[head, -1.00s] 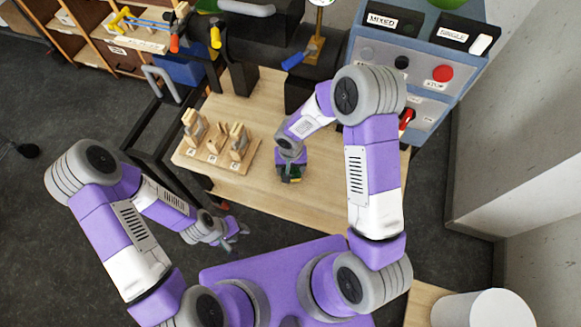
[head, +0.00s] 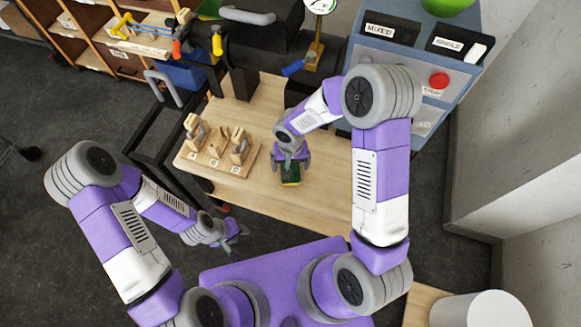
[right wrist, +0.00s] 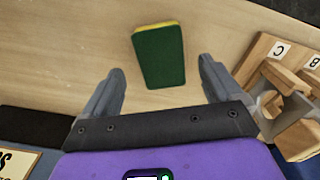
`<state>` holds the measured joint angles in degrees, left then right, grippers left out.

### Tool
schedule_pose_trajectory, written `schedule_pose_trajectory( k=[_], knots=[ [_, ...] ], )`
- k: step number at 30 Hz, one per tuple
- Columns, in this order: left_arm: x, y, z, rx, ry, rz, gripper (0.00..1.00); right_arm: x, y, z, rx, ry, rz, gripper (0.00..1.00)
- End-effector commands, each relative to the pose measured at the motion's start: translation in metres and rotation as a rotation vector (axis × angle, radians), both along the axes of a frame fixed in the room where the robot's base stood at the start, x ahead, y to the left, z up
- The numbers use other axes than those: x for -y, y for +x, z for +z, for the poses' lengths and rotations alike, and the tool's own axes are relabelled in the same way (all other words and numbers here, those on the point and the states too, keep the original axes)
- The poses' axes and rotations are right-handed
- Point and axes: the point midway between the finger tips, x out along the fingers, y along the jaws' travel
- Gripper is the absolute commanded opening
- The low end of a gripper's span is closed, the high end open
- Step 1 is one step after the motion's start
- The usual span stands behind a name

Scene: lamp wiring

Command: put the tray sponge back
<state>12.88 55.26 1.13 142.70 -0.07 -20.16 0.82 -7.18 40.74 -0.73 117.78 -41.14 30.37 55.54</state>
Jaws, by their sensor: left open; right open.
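The sponge (head: 290,178) lies flat on the wooden table, just in front of my right gripper (head: 290,160) in the head view. In the right wrist view the sponge (right wrist: 159,57) shows a dark green face with a yellow edge. It sits ahead of and between the two open fingers of my right gripper (right wrist: 160,88), apart from both. My left gripper (head: 238,235) is open and empty, low beside the table's front left edge. No tray is clearly seen in these views.
A wooden rack (head: 217,156) with blocks labelled A, B and C stands left of the sponge. A blue-grey panel (head: 412,68) with a red button stands at the back right. The wooden table (head: 310,208) is bare in front of the sponge.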

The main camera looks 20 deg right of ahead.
Motion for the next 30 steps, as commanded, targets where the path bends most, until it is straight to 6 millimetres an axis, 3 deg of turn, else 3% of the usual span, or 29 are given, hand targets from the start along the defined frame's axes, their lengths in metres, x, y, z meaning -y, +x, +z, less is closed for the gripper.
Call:
schedule_pose_trajectory(
  k=[1,3,10,30],
  knots=[
    [0.000,0.000,0.007,0.000,0.000,0.000,0.43,0.000,0.000,0.017,0.003,0.001,0.000,0.92],
    [0.000,0.000,0.012,0.000,0.000,0.000,0.43,0.000,0.001,0.031,0.003,0.001,0.000,0.92],
    [0.000,0.000,0.020,0.000,0.000,0.000,0.43,0.000,0.000,0.060,0.001,0.001,0.001,0.92],
    [0.000,0.000,0.021,0.000,0.000,0.000,0.43,0.000,0.000,0.065,-0.001,0.000,0.000,0.92]
  ],
)
